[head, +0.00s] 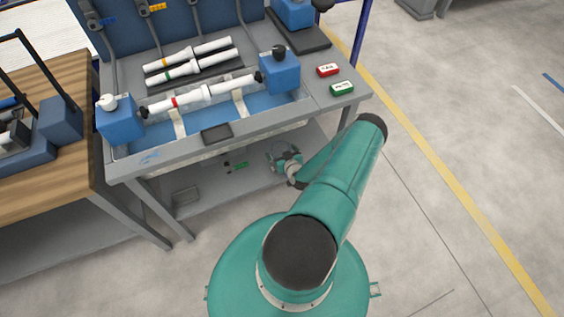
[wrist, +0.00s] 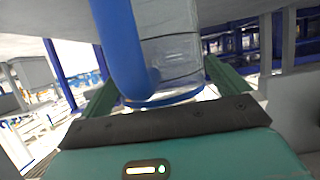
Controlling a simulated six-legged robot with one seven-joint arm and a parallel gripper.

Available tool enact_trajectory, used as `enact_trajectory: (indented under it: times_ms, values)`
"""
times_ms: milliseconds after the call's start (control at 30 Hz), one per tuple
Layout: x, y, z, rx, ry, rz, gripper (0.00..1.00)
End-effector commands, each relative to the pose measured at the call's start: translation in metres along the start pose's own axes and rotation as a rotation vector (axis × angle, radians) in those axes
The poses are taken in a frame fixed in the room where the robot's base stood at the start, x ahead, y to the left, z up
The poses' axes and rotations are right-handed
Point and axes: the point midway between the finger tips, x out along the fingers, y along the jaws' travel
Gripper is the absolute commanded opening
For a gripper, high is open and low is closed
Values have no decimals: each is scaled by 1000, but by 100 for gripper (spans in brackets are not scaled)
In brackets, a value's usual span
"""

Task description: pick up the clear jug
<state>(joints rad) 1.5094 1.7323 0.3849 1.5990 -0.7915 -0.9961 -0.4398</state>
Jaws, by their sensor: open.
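The clear jug (wrist: 178,62) fills the upper middle of the wrist view, with a thick blue handle (wrist: 120,42) on its left side and a blue ring around its base. My gripper (wrist: 162,86) is open, with one green finger on each side of the jug's lower part. The left finger is close to the handle; I cannot tell if either finger touches. In the head view my gripper (head: 285,158) reaches under the workbench, and the jug cannot be made out clearly there.
The grey workbench (head: 225,130) stands above my gripper, holding white pipes (head: 190,71) and blue clamp blocks (head: 279,70). Its lower shelf (head: 215,190) and legs are close by. A wooden table (head: 60,150) stands at left. The floor at right is clear.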

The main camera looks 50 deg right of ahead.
Motion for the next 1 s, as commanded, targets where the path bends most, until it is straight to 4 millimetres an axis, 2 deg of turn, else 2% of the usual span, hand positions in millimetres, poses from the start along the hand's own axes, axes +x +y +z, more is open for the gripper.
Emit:
enact_trajectory:
  times_ms: [100, 367, 733, 867, 1000]
  values:
    - [0, 0, 0, 0, 0, 0, 98]
    - [0, 0, 0, 0, 1, 0, 47]
    - [-2, 0, -5, -1, 2, 0, 47]
    - [-6, 0, -15, -1, 3, 0, 47]
    - [-17, -1, -34, -3, 2, -2, 47]
